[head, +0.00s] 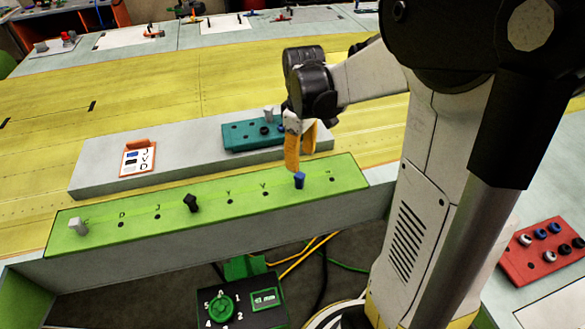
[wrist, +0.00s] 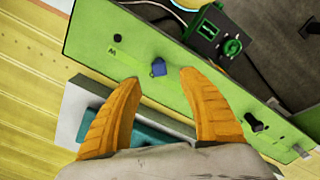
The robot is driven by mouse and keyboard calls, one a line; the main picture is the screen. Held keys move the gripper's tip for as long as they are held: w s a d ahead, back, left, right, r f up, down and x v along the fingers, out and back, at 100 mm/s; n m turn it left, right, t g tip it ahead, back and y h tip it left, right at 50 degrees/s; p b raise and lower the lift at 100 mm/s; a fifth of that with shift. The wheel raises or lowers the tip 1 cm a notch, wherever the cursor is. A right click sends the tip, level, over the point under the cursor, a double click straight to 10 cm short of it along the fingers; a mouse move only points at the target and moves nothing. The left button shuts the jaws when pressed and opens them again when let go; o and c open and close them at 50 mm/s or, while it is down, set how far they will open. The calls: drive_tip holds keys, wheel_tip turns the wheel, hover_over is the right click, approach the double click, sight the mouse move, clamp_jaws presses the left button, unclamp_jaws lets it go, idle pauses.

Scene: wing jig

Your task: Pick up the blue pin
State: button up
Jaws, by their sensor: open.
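The blue pin (head: 299,180) stands upright in the green strip (head: 258,190), toward its right end. In the wrist view the blue pin (wrist: 158,68) shows ahead of and between my two orange fingertips. My gripper (head: 302,165) is open and empty, just above and beside the blue pin in the head view. In the wrist view my gripper (wrist: 160,80) has its fingers spread apart, and the pin appears clear of both. How far above the pin the fingertips are is hard to tell.
A black pin (head: 190,203) and a grey pin (head: 77,226) stand farther left on the strip. Behind it, a grey ledge holds a teal block (head: 243,137) and a small card stand (head: 138,158). A control box (head: 243,303) sits below in front. A red tray (head: 545,255) lies at right.

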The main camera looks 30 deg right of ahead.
sight(300, 175)
wheel_tip(300, 175, down, 8)
drive_tip(key=shift+w+r+b, duration=0.15)
drive_tip(key=shift+r+b, duration=0.05)
drive_tip(key=shift+b, duration=0.45)
clamp_jaws()
